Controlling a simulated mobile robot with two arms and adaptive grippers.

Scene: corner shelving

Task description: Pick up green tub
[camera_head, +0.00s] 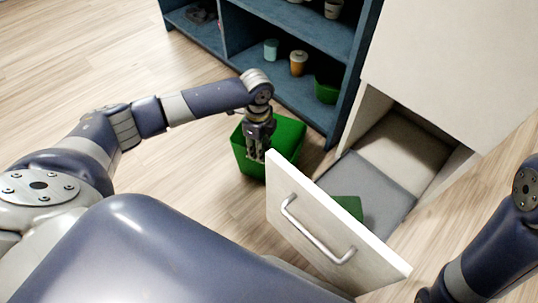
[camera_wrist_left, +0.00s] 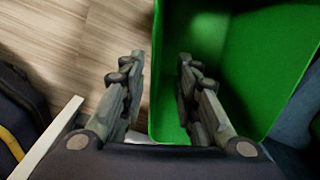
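A green tub (camera_head: 288,133) stands on the wooden floor in the head view, between the blue shelving and an open drawer. It is open at the top, and the drawer front hides part of its lower right side. My left gripper (camera_head: 256,157) points down at the tub's near side. In the left wrist view, the fingers of my left gripper (camera_wrist_left: 158,85) are apart, with the rim of the tub (camera_wrist_left: 235,75) between them. One finger is over the floor side and the other over the tub's inside. Contact cannot be told. My right gripper is out of view.
The white drawer front (camera_head: 300,200) juts out close to the tub; a green object (camera_head: 349,206) lies in the drawer. The blue shelving (camera_head: 300,98) holds cups and another green container (camera_head: 327,89). Open floor (camera_head: 190,185) lies left of the tub.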

